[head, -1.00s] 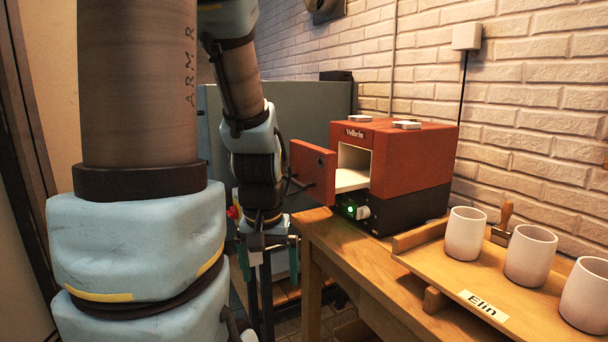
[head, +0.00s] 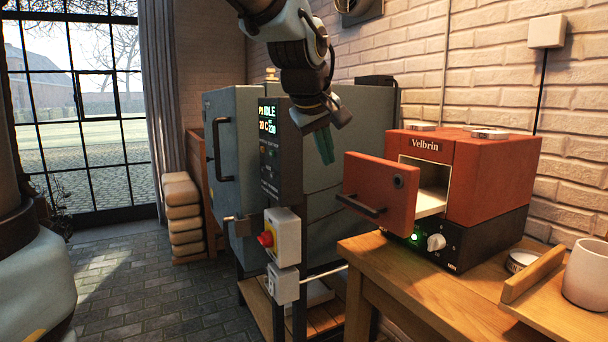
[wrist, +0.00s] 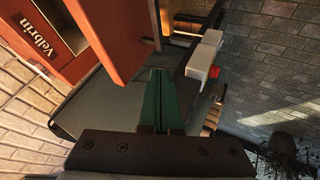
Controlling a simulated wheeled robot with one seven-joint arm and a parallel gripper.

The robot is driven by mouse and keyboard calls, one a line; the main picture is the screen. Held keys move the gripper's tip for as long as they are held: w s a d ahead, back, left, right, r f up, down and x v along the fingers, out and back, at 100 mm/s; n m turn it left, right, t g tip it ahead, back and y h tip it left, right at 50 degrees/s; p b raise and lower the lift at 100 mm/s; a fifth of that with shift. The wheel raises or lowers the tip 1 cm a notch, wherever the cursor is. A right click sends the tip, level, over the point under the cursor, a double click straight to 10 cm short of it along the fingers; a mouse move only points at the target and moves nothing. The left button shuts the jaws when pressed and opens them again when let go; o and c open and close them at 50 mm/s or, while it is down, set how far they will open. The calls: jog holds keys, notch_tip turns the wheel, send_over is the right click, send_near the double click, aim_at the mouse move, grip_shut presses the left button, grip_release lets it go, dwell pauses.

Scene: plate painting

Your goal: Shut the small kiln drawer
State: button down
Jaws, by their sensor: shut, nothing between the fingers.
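The small red kiln marked Velbrin (head: 490,178) stands on the wooden bench. Its red front panel (head: 372,185), with a dark bar handle (head: 360,204), stands out from the body, so the drawer is open. The pale inside shows in the gap. My gripper (head: 325,148) has green fingers, shut and empty, pointing down. In the head view it is up and left of the panel. In the wrist view the fingers (wrist: 160,100) are just below the panel's edge (wrist: 112,35); the kiln body (wrist: 42,38) is at upper left. I cannot tell whether they touch the panel.
A large grey kiln (head: 228,165) with a display and a red-knobbed switch box (head: 282,238) stands left of the bench (head: 400,290). A wooden board (head: 545,305) with a white cup (head: 588,275) is at right.

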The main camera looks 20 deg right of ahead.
jog(key=p, duration=0.1)
send_near(352, 193)
notch_tip(352, 193, down, 4)
jog(key=w+a, duration=0.1)
jog(key=a, duration=0.1)
jog(key=d, duration=0.1)
jog(key=w+d+p, duration=0.1)
jog(key=shift+w+d, duration=0.1)
jog(key=shift+d, duration=0.25)
jog(key=shift+w+d+f, duration=0.1)
jog(key=shift+d, duration=0.4)
jog(key=shift+d, duration=0.2)
jog(key=w+d, duration=0.1)
jog(key=d, duration=0.3)
jog(key=d+b, duration=0.1)
jog(key=d, duration=0.4)
jog(key=w+d, duration=0.1)
jog(key=d, duration=0.3)
jog(key=shift+w+d+b, duration=0.25)
jog(key=shift+w+b, duration=0.1)
jog(key=shift+d, duration=0.1)
jog(key=shift+d+r, duration=0.1)
jog(key=shift+r, duration=0.1)
